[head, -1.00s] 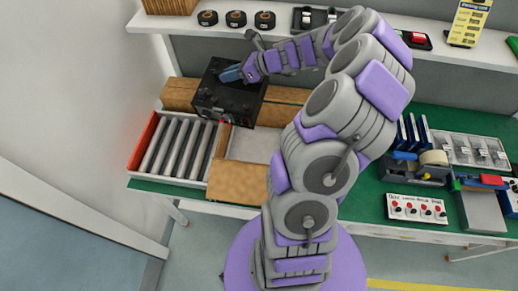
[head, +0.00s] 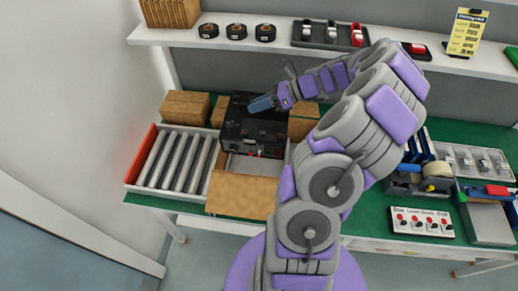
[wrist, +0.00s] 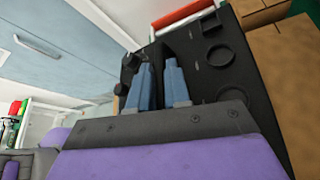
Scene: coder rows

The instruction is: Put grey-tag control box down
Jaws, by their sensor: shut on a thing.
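A black control box (head: 255,132) with knobs hangs or rests over the back part of an open cardboard carton (head: 241,193); I cannot tell whether it touches anything below. Its tag colour cannot be made out. My gripper (head: 262,103), with blue fingers, is shut on the top of the box. In the wrist view the black box (wrist: 222,62) fills the middle, and my blue fingers (wrist: 160,88) lie against it. The box hides much of the carton's inside.
A roller conveyor (head: 176,158) with a red end is left of the carton. Closed brown boxes (head: 185,108) stand behind it. A tape dispenser (head: 428,180) and a button panel (head: 421,222) are on the green bench at right. A shelf (head: 270,38) runs above.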

